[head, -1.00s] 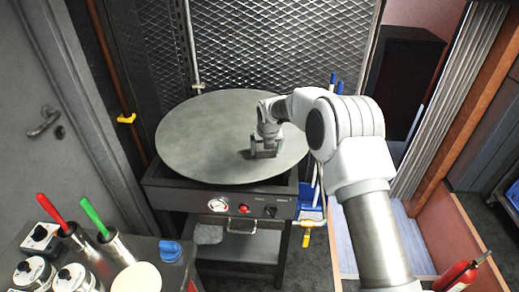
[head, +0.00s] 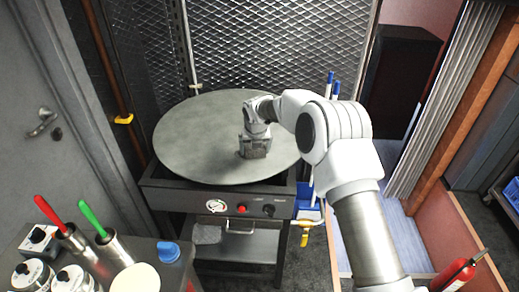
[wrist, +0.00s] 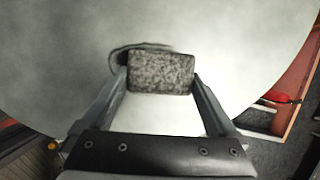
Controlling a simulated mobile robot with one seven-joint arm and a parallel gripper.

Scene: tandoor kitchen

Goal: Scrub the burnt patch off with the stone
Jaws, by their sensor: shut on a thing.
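My gripper (head: 254,150) is over the front right part of the round grey griddle plate (head: 190,140). It is shut on the stone, a speckled grey block (wrist: 160,73) held between both fingers in the wrist view. The stone (head: 256,149) is low at the plate; whether it touches the surface is hard to tell. In the wrist view a dark curved mark (wrist: 122,55) shows on the plate beside and behind the stone's upper left, perhaps the edge of the burnt patch. The stone hides the rest of it. In the head view the patch is not distinguishable.
The griddle stands on a dark cart with a gauge and knobs (head: 240,208). A mesh screen (head: 275,45) is close behind. A side counter (head: 150,260) with canisters and red and green handled tools is at the lower left. The rest of the plate is clear.

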